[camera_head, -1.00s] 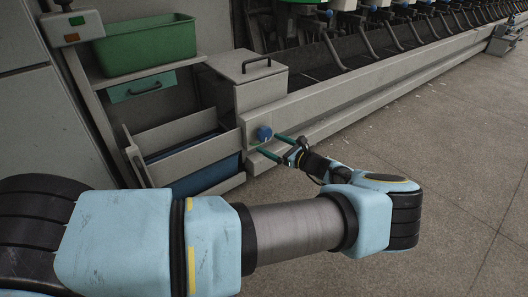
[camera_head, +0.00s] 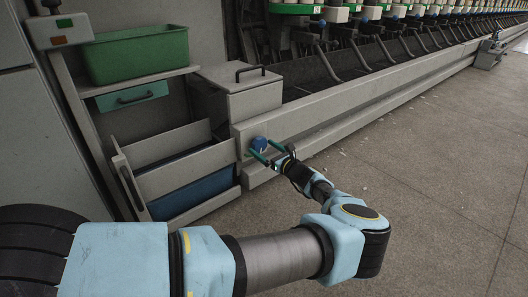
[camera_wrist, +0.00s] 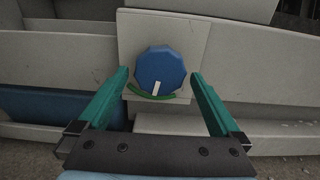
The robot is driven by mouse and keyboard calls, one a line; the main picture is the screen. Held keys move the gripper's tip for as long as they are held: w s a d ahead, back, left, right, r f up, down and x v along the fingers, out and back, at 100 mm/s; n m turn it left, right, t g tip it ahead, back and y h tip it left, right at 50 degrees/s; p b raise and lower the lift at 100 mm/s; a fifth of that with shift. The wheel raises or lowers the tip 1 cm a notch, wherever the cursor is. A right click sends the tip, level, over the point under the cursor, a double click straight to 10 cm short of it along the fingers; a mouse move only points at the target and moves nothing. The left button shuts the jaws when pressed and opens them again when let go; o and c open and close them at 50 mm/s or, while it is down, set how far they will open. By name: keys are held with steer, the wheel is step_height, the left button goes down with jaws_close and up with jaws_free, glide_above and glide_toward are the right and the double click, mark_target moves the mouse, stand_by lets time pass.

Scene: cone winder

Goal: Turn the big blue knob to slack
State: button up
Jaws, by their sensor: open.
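The big blue knob (camera_wrist: 160,70) sits on a light grey plate (camera_wrist: 191,29) on the machine front. It has a white pointer mark near its lower edge, pointing down, and a green arc (camera_wrist: 152,95) runs below it. No lettering is readable. In the head view the knob (camera_head: 258,144) is at the left end of the long beam. My gripper (camera_wrist: 160,77) is open, with one green finger on each side of the knob in the wrist view. In the head view its fingertips (camera_head: 261,149) are right at the knob. I cannot tell whether they touch it.
A grey bin with a blue lower part (camera_head: 194,193) stands left of the knob. A grey box with a black handle (camera_head: 254,97) is above it. A green tub (camera_head: 137,54) is on a shelf at upper left. The floor (camera_head: 430,170) at right is open.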

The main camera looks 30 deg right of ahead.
steer(key=shift+w, duration=0.15)
steer(key=shift+c, duration=0.2)
steer(key=c, duration=1.2)
